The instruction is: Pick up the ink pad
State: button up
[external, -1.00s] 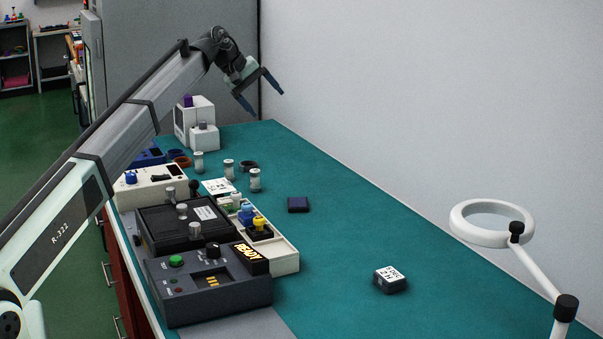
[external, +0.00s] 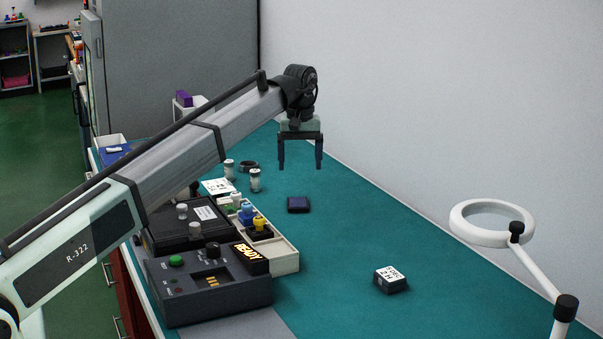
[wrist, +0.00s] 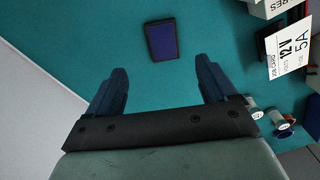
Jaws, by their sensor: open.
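The ink pad (external: 298,205) is a small dark case with a blue-purple top. It lies flat on the teal bench mat, right of the parts tray. In the wrist view the ink pad (wrist: 162,40) shows whole at the top middle, beyond the fingertips. My gripper (external: 300,166) is open and empty and points down above the mat, apart from the pad. In the wrist view my gripper (wrist: 160,78) has its two dark blue fingers spread wide, with only mat between them.
Small cylinders (external: 255,180) stand behind-left. A labelled dark block (external: 390,280) and a ring lamp (external: 491,223) are at right. The mat around the pad is clear.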

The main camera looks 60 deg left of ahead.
send_over(298, 203)
jog(key=f, duration=0.5)
jog(key=shift+w, duration=0.25)
jog(key=shift+s+f, duration=0.15)
jog(key=shift+f, duration=1.15)
jog(key=shift+s+f, duration=0.1)
jog(key=shift+f, duration=1.2)
jog(key=shift+c, duration=0.2)
jog(key=c, duration=1.1)
jog(key=shift+r, duration=0.1)
